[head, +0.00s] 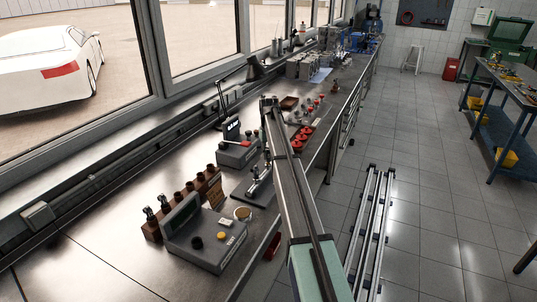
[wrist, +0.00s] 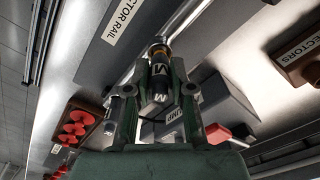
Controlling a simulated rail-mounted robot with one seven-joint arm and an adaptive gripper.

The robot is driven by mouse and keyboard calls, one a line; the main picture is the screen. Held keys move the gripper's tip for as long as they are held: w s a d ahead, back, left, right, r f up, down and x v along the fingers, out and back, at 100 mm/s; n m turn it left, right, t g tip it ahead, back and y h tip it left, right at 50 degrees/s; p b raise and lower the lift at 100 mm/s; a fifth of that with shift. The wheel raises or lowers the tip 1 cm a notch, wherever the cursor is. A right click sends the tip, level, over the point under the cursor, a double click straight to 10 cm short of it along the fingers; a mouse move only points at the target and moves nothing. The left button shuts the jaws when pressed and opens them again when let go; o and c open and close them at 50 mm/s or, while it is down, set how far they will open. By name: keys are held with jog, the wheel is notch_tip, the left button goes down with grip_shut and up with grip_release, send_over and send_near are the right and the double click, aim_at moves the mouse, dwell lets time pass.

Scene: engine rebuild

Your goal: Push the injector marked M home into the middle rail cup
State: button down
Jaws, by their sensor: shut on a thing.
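In the wrist view my green gripper (wrist: 160,72) is shut on the injector marked M (wrist: 160,97), a dark body with a white M and a light end cap. The injector lies between the two fingers. Its far end meets a ring-shaped cup (wrist: 158,50) by the silver rail tube (wrist: 188,16). I cannot tell how deep it sits in the cup. The grey block labelled as the injector rail (wrist: 150,25) is beside it. In the head view my arm reaches along the bench, and the fingers and injector cannot be made out.
The wrist view shows a brown tray with red caps (wrist: 75,128) at left, a brown holder labelled INJECTORS (wrist: 295,62) at right, and a red part (wrist: 216,133) near the gripper. In the head view a grey console (head: 205,240) and a brown rack (head: 153,231) stand on the near bench.

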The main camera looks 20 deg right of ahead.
jog(key=shift+f, duration=0.3)
dwell(0.5)
jog(key=c, duration=0.9)
grip_release()
jog(key=shift+r+p, duration=1.55)
jog(key=shift+r, duration=2.2)
jog(key=shift+d, duration=0.1)
